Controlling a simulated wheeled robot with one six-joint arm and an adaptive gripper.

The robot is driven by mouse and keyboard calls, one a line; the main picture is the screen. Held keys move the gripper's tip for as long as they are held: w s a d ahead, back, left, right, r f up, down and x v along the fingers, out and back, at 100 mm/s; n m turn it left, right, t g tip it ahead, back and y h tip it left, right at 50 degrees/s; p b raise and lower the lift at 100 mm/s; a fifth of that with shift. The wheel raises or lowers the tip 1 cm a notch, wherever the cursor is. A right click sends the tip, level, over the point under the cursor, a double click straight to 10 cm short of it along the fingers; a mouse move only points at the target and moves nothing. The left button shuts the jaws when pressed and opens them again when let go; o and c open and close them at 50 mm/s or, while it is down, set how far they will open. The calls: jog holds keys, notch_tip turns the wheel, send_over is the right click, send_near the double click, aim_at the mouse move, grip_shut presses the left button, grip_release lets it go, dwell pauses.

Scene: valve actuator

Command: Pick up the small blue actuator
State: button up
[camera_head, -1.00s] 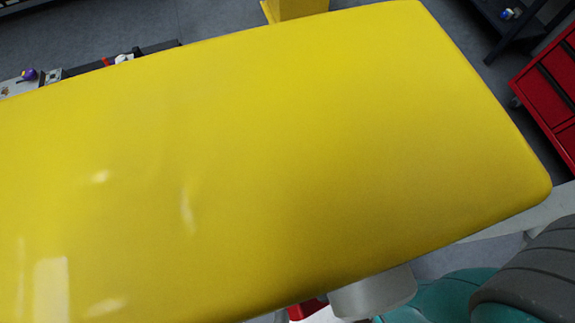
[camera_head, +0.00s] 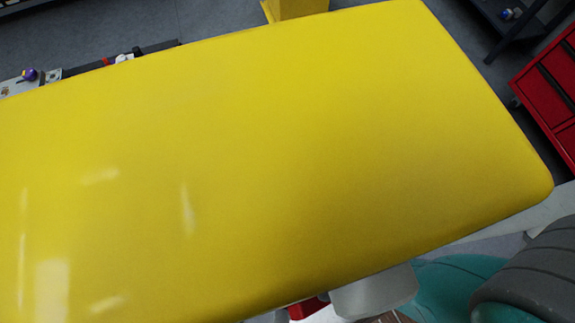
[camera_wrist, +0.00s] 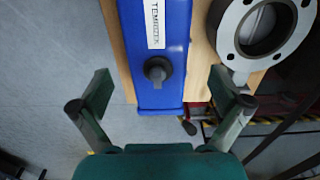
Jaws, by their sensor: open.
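A blue actuator (camera_wrist: 160,60) with a white label and a dark round knob near its lower end lies on a wooden surface (camera_wrist: 202,58) in the wrist view. Its upper end is cut off by the frame edge. My gripper (camera_wrist: 161,88) is open, with one finger on each side of the actuator's lower end in the picture. The fingers look apart from it; I cannot tell how far above it they are. The head view does not show the actuator or the gripper clearly.
A grey round flanged valve body (camera_wrist: 232,40) sits right of the actuator, close to the right finger. A large glossy yellow panel (camera_head: 300,150) fills most of the head view. A red drawer cabinet (camera_head: 548,95) stands at the right. Grey floor (camera_wrist: 60,60) shows at left.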

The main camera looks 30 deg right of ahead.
jog(key=shift+f, duration=1.6)
jog(key=c, duration=1.8)
jog(key=shift+o, duration=0.2)
jog(key=shift+w, duration=0.1)
